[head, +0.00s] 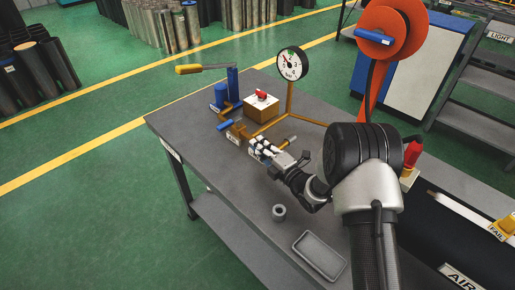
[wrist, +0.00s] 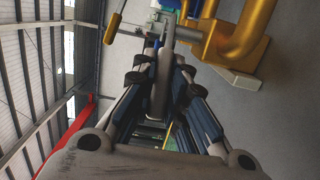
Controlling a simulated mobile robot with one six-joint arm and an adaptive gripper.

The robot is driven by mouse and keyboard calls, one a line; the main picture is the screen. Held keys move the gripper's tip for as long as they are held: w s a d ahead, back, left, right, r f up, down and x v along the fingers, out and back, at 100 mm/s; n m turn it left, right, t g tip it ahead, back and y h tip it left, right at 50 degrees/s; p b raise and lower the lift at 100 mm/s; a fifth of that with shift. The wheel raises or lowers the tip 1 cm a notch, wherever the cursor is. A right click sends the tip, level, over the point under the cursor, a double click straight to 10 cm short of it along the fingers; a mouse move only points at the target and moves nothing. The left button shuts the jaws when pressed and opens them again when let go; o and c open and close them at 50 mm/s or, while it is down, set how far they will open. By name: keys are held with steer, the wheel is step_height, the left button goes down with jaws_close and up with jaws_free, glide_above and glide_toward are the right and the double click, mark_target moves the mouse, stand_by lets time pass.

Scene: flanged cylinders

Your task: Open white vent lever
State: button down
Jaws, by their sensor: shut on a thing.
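The white vent lever (wrist: 161,92) shows in the wrist view as a pale grey-white bar between my fingers, its upper end near the brass pipework (wrist: 243,35). My gripper (wrist: 162,74) is shut on it, with one dark-padded finger on each side. In the head view my gripper (head: 272,154) is at the brass pipework (head: 240,131) on the bench. The lever cannot be made out clearly there, as my fingers cover that spot.
The grey bench (head: 230,185) also carries a pressure gauge (head: 292,64), a box with a red knob (head: 262,107), a pump with a yellow handle (head: 190,69), a grey ring (head: 279,212) and a shallow tray (head: 319,255). The front left of the bench is clear.

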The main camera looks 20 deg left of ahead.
stand_by(0.4)
steer(key=c, duration=1.6)
jaws_free()
